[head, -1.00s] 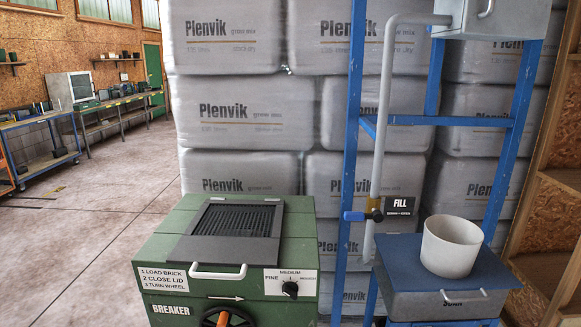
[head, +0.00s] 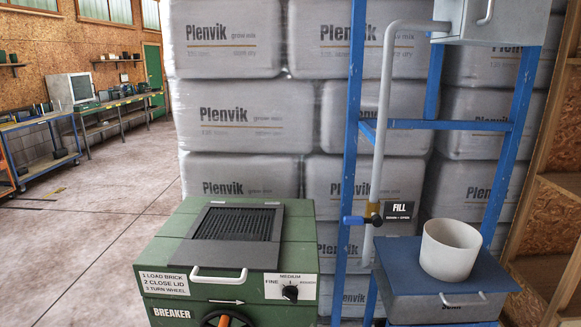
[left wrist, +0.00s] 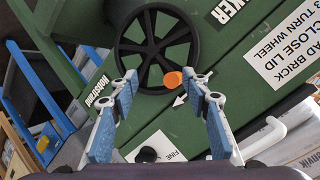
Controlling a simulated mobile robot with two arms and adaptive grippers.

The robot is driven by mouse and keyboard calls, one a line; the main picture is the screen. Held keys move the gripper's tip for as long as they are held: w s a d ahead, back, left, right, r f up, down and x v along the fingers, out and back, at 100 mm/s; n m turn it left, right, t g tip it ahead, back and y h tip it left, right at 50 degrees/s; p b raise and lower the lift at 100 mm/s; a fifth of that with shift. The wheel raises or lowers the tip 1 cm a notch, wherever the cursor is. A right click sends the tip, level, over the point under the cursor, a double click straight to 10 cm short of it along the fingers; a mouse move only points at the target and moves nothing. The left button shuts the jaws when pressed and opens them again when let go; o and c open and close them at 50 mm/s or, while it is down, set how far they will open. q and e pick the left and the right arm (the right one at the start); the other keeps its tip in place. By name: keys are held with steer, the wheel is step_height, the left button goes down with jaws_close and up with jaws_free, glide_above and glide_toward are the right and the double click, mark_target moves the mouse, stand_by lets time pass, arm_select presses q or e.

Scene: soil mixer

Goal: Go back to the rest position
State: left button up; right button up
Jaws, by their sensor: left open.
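My left gripper (left wrist: 160,110) shows in the left wrist view with its two blue-padded fingers apart and nothing between them. It is in front of the green breaker machine (head: 165,270). The machine's black handwheel (left wrist: 128,60) with an orange knob (left wrist: 172,80) lies beyond the fingertips, apart from them as far as I can tell. In the head view only the top of the handwheel (head: 228,318) shows at the bottom edge. Neither gripper shows in the head view, and my right gripper is in no view.
The breaker has a dark slatted lid (head: 238,222) with a white handle (head: 217,275) and a dial (head: 290,292). A white pot (head: 450,250) stands on a blue-grey box (head: 440,300) beside the blue frame (head: 350,150). Wrapped Plenvik bales (head: 240,115) stand behind. Floor at left (head: 90,230) is clear.

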mark_target(223, 325)
arm_select(q)
steer(key=w+b, duration=0.2)
steer(key=w, duration=0.4)
steer(key=shift+f, duration=0.15)
steer(key=shift+w+r, duration=0.2)
steer(key=shift+w, duration=0.3)
steer(key=shift+d, duration=0.1)
steer(key=shift+s, duration=0.3)
steer(key=s+p, duration=0.3)
steer(key=s, duration=0.4)
steer(key=shift+s+f, duration=0.1)
